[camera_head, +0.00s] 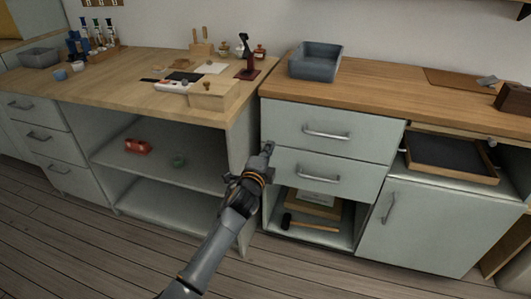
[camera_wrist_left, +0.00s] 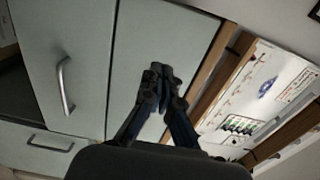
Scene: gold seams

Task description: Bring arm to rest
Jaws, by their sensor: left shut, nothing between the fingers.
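My left arm reaches up from the bottom middle of the head view. My left gripper (camera_head: 267,148) is shut and empty, with its fingertips in front of the left edge of the grey drawer cabinet (camera_head: 292,134). In the left wrist view the two fingers (camera_wrist_left: 160,72) meet at their tips with nothing between them. Grey cabinet fronts with handles stand behind them there. I cannot tell from these frames whether the fingers touch the cabinet. My right gripper is not in view.
A grey bin (camera_head: 315,60) stands on the right counter. The left worktop (camera_head: 130,78) holds small tools and bottles. A red object (camera_head: 137,146) lies on the left shelf. The wooden floor (camera_head: 120,255) in front is clear.

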